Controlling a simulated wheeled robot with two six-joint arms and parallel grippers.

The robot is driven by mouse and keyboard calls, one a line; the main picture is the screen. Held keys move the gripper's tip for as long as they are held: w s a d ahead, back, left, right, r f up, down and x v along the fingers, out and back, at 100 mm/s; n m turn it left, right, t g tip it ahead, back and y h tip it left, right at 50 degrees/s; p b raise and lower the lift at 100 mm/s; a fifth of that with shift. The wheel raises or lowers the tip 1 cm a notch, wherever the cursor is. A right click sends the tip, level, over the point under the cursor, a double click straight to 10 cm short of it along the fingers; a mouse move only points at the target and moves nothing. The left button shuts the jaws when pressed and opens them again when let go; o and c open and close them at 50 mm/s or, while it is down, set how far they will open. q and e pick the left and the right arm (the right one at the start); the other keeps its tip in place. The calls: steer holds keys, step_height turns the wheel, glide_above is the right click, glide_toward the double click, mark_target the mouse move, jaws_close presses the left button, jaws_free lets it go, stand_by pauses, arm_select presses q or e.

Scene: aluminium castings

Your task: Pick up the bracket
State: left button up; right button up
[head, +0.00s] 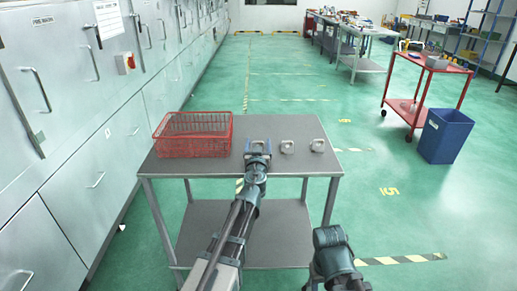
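Three small pale metal castings stand in a row on the grey table (220,172). The middle casting (287,147) and the right casting (318,145) stand clear. The left casting (258,142) is partly covered by my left gripper (258,150), which reaches over the table to it. I cannot tell which casting is the bracket, or whether the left gripper's fingers are open or shut. Part of my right arm shows at the bottom, right of the table, but its gripper is not visible.
A red wire basket (193,134) stands on the table's left end. Grey cabinets (75,110) line the left side. A blue bin (444,136) and a red cart (433,63) stand to the right. The green floor beyond the table is clear.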

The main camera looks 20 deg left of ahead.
arm_select(q)
jaws_close()
steer(key=shift+r, duration=0.15)
